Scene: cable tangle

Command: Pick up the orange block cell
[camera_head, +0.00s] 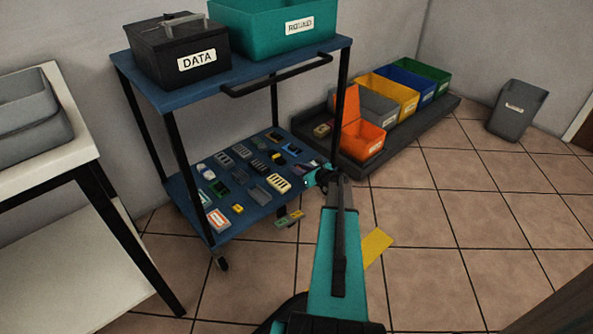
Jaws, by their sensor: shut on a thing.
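My gripper (311,178) is at the end of my teal arm, by the right edge of the blue cart's lower shelf. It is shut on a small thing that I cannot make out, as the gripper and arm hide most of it. A small orange-yellow block (237,208) lies near the front of the lower shelf (256,214). A white and orange piece (217,219) lies at its front left corner. I cannot tell which piece is the orange block cell.
Several small parts cover the lower shelf. A black box marked DATA (190,50) and a teal bin (275,32) stand on the top shelf. Coloured bins, including an orange one (363,141), stand on a dark floor platform (430,118). The tiled floor at right is mostly clear.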

